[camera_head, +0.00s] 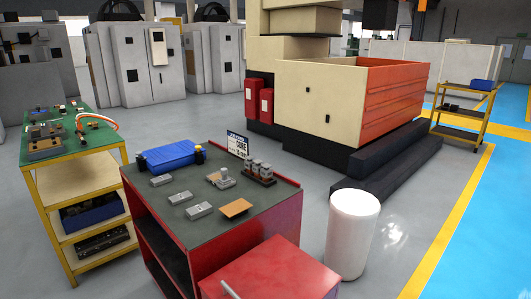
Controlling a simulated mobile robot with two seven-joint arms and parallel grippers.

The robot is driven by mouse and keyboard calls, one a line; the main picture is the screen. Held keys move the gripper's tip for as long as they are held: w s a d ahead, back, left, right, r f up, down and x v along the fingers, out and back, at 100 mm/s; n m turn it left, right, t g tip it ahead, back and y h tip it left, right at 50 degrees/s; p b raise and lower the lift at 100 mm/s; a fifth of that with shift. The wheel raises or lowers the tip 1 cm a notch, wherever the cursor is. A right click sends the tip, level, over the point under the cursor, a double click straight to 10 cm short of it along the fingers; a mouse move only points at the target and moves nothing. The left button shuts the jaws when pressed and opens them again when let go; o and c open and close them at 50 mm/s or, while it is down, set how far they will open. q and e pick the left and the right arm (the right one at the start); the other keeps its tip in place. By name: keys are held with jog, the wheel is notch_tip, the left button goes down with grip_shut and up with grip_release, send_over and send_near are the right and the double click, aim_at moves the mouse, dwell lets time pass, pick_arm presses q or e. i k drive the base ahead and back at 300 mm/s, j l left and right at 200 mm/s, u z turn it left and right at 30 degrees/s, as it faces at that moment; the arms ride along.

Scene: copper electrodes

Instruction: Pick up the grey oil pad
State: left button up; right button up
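No thing in view is clearly a grey oil pad. Several small grey pieces lie apart on the dark green top of the red cart (255,203): one grey piece (161,180) near the blue case, a second grey piece (180,198) in the middle, and a third grey piece (199,210) nearer the front. They are too small to tell whether one is the pad. A brown square plate (236,208) lies to their right. Neither of my grippers shows in the head view.
On the cart stand a blue case (168,156), a sign (238,144) and a holder with several grey cylinders (259,170). A white bin (352,235) stands right of the cart. A yellow-framed shelf cart (85,178) stands left. Grey floor lies between.

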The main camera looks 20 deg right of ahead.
aim_at(225, 180)
jog(key=i+j+z, duration=0.15)
jog(key=z, duration=0.15)
jog(key=i+j+z, duration=0.25)
jog(key=j, duration=0.15)
jog(key=j+z, duration=0.3)
jog(key=i+j, duration=0.15)
jog(key=j, duration=0.2)
jog(key=i+j, duration=0.15)
jog(key=j, duration=0.2)
jog(key=i+j, duration=0.2)
jog(key=j, duration=0.15)
jog(key=i+j, duration=0.15)
jog(key=j, duration=0.2)
